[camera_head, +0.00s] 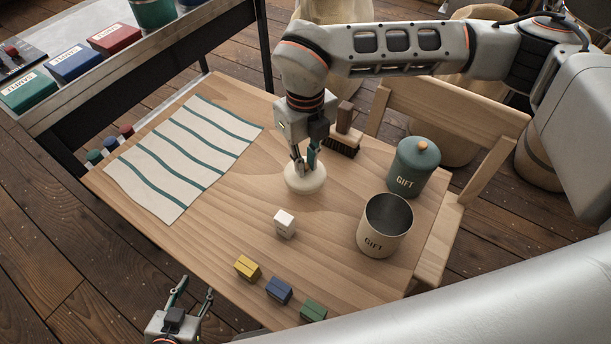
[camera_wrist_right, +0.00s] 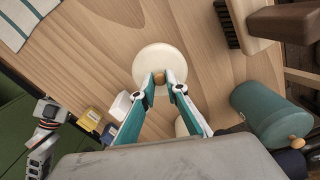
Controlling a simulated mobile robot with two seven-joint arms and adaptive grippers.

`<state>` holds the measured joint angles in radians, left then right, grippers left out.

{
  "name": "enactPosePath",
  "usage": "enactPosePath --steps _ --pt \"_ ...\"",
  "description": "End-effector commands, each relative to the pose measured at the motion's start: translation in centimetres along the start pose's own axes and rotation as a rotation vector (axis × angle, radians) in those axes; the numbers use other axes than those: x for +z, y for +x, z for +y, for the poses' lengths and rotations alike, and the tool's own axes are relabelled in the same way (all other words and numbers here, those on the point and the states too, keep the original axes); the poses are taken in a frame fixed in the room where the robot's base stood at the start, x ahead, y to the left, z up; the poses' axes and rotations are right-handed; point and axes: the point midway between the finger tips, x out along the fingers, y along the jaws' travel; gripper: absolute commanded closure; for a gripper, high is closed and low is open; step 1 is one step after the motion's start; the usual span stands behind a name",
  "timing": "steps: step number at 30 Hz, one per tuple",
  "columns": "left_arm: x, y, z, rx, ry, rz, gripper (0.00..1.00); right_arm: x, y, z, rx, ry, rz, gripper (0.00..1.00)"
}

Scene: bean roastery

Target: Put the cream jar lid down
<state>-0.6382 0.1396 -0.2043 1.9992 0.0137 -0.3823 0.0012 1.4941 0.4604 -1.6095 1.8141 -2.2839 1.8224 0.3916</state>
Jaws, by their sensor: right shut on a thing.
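The cream jar lid (camera_head: 305,181) is a round, pale disc with a small wooden knob, at the middle of the wooden table. My right gripper (camera_head: 305,158) points down from above and is shut on its knob. In the right wrist view the lid (camera_wrist_right: 158,55) shows beyond my fingertips (camera_wrist_right: 160,80). The lid is at or just above the tabletop; I cannot tell if it touches. The cream GIFT jar (camera_head: 372,239) stands upright and uncovered to the lid's right. My left gripper (camera_head: 196,287) is open and empty, off the table's front left edge.
A lidded green GIFT jar (camera_head: 410,170) and a brush (camera_head: 343,135) stand behind. A white block (camera_head: 285,223) is in front of the lid; yellow (camera_head: 246,267), blue (camera_head: 279,290) and green (camera_head: 313,310) blocks line the front. A striped cloth (camera_head: 170,160) lies left.

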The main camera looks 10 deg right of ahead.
Motion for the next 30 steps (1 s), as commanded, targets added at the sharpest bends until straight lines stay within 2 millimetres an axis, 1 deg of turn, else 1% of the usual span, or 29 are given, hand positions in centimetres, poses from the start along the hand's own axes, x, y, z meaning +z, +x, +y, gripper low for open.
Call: enactPosePath --steps 1,3,8,16,28,29,30 --pt "-0.1 0.0 -0.1 -0.001 0.001 0.002 0.6 0.0 0.7 0.0 0.001 0.0 0.001 1.0" --pt "-0.2 0.1 -0.1 -0.002 0.002 0.004 0.6 0.0 1.3 0.0 0.0 0.0 0.0 1.0" --pt "-0.2 0.1 -0.1 -0.002 0.002 0.004 0.6 0.0 2.1 0.0 0.0 0.0 0.001 1.0" --pt "0.5 0.3 -0.1 -0.002 0.005 -0.003 0.6 0.0 5.7 0.0 0.0 0.0 0.002 1.0" --pt "0.4 0.3 -0.1 -0.003 0.007 -0.002 0.6 0.1 6.1 0.0 -0.001 0.0 -0.001 1.0" --pt "0.4 0.3 -0.2 -0.003 0.007 -0.002 0.6 0.1 6.1 0.0 -0.001 0.0 -0.001 0.84" --pt "0.4 0.3 -0.2 -0.003 0.007 -0.002 0.6 0.1 6.1 0.0 -0.001 0.0 -0.002 0.74"
